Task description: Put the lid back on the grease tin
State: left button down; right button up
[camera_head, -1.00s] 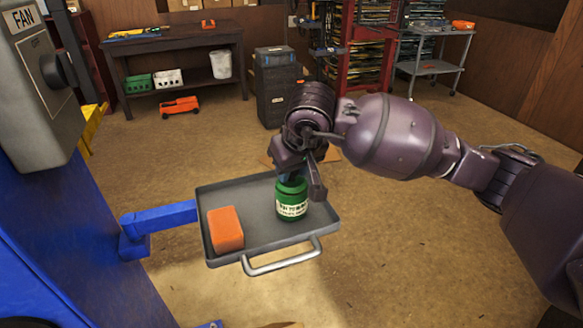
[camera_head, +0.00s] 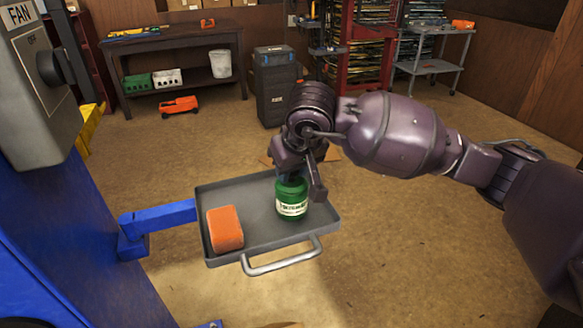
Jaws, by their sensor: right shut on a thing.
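The green grease tin (camera_head: 291,197) with a pale label stands upright on the grey tray (camera_head: 258,243), right of its middle. My right gripper (camera_head: 303,182) points down over the top of the tin, its near finger reaching beside the tin's upper edge. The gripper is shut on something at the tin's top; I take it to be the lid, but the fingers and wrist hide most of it. I cannot tell whether the lid is seated on the tin. My left gripper is not in view.
An orange block (camera_head: 225,229) lies on the left of the tray. The tray has a raised rim and a front handle (camera_head: 282,258), and a blue arm (camera_head: 158,219) joins it to the blue post at left. A dark workbench (camera_head: 180,62) stands far behind.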

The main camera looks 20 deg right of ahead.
dwell(0.8)
jog(key=o, duration=1.5)
jog(key=shift+r+p, duration=0.9)
jog(key=shift+r, duration=2.6)
grip_shut()
